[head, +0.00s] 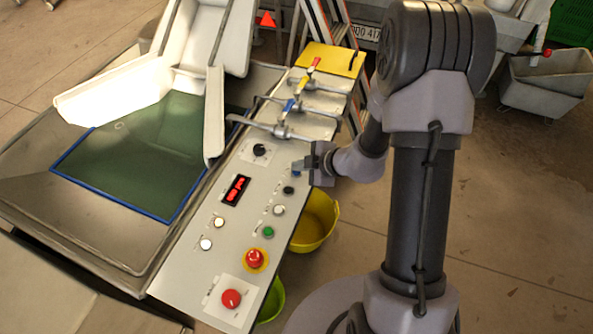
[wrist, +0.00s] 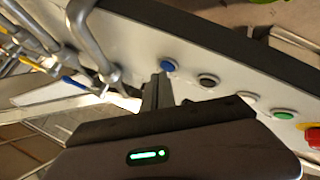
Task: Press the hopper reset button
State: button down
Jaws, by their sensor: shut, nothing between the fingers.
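The sloping grey control panel (head: 232,215) carries a column of buttons along its right side. A blue button (wrist: 168,65) shows just beyond my fingertips in the wrist view; in the head view it is mostly hidden by my gripper (head: 299,164). Below it come a black button (head: 288,190), a white button (head: 279,210) and a green button (head: 268,232). Their labels are too small to read, so I cannot tell which is the hopper reset. My gripper is shut and empty, its tips close to the blue button; I cannot tell whether they touch.
A red mushroom button (head: 255,258) on a yellow ring and a red knob (head: 231,298) sit at the panel's near end. A red digital display (head: 236,189) and a black knob (head: 260,150) lie left of my gripper. Valve levers (head: 281,131) stand out from the panel's far end.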

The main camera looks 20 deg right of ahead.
aim_at(299, 173)
jog(key=shift+f, duration=0.4)
dwell(0.4)
jog(key=shift+r, duration=0.1)
jog(key=shift+r+p, duration=0.7)
jog(key=shift+p, duration=0.25)
notch_tip(299, 173, up, 5)
jog(key=p, duration=0.6)
jog(key=shift+r, duration=0.15)
dwell(0.3)
